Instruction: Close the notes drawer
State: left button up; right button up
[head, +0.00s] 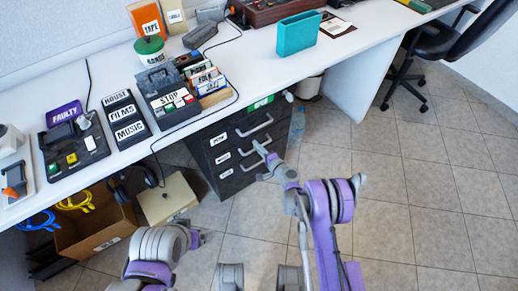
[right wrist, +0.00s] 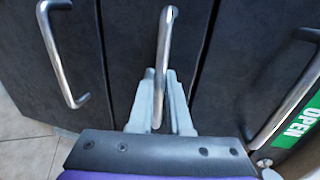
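The dark drawer cabinet (head: 228,143) stands under the desk with three drawers, each with a metal bar handle and a small white label. The label words are too small to read, so I cannot tell which is the notes drawer. My right gripper (head: 267,162) is at the middle drawer's handle. In the right wrist view the gripper (right wrist: 160,100) has its pale fingers close on both sides of that middle handle (right wrist: 164,45). The three drawer fronts look roughly flush. My left gripper (head: 195,237) is low at the left, its fingers not clear.
A green OPEN label (head: 260,103) is on the cabinet's top edge. A cardboard box (head: 95,225) and a beige box (head: 167,198) stand on the floor left of the cabinet. The desk (head: 265,72) overhangs it.

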jog(key=o, duration=0.4)
jog(key=shift+a, duration=0.1)
jog(key=shift+o, duration=0.2)
jog(key=p+v, duration=0.1)
jog(key=v, duration=1)
jog(key=shift+p, duration=0.35)
jog(key=shift+w, duration=0.1)
